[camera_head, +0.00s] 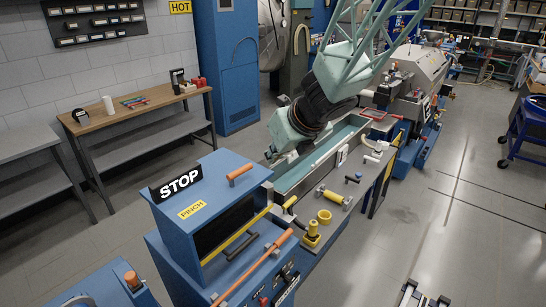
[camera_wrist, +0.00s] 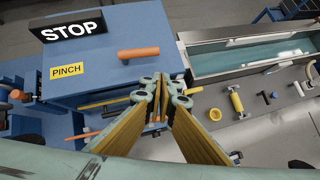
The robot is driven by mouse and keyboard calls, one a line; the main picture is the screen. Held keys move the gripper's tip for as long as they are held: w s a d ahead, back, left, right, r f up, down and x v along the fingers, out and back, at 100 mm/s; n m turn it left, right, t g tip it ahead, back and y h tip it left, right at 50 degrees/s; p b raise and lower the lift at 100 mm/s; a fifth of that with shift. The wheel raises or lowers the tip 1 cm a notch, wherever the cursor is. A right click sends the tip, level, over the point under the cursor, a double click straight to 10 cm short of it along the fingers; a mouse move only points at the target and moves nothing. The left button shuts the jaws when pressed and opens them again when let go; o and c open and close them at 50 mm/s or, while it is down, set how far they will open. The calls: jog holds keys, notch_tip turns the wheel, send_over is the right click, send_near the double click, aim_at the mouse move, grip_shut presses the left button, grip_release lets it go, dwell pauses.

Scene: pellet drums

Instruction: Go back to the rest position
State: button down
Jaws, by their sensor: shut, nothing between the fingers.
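My gripper (camera_wrist: 160,82) shows in the wrist view. Its two fingers have long yellow-brown pads and pale green-grey links. The fingers meet at the far end, and nothing is held between them. In that view they overlap the front of the blue machine (camera_wrist: 110,55), below its orange handle (camera_wrist: 138,52). I cannot tell the height of the fingers above it. I cannot make out the gripper's fingers in the head view. The blue machine with the STOP sign (camera_head: 175,183) stands at the lower middle of the head view.
A long open trough (camera_head: 318,160) adjoins the blue machine; it also shows in the wrist view (camera_wrist: 240,58). Yellow and black fittings (camera_head: 325,216) stand along its near side. A wooden-topped bench (camera_head: 155,98) is at left. The floor at right (camera_head: 455,225) is largely clear.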

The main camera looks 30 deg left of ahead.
jog(key=shift+w, duration=0.1)
